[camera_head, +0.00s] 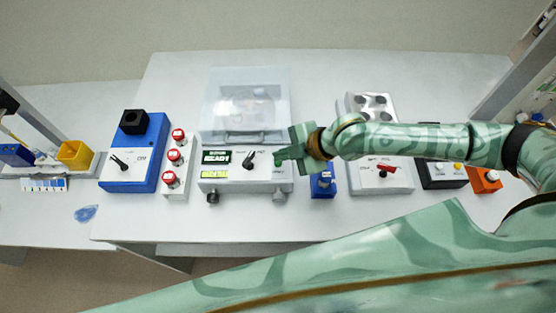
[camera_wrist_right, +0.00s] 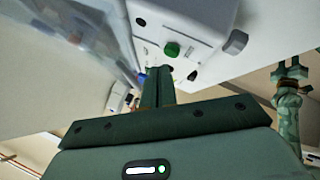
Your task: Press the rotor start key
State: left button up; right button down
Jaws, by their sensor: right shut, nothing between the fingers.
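The rotor unit (camera_head: 240,186) is a white box with a clear lid (camera_head: 248,105), a lit green display (camera_head: 216,157) and a black-pointer dial (camera_head: 250,158). My right gripper (camera_head: 280,157) is shut and empty, over the right part of its front panel. In the right wrist view a round green key (camera_wrist_right: 172,49) stands on the white panel, just past my shut fingertips (camera_wrist_right: 157,70). I cannot tell whether they touch it. In the head view the gripper hides the key.
Left of the unit stand a panel of red-capped buttons (camera_head: 174,156) and a blue box (camera_head: 140,158). To the right are a small blue block (camera_head: 322,184), a white box with a red lever (camera_head: 385,169) and an orange box (camera_head: 484,180). The table front (camera_head: 240,222) is clear.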

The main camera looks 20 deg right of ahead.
jog(key=shift+f, duration=0.1)
dwell(0.7)
jog(key=shift+f, duration=0.3)
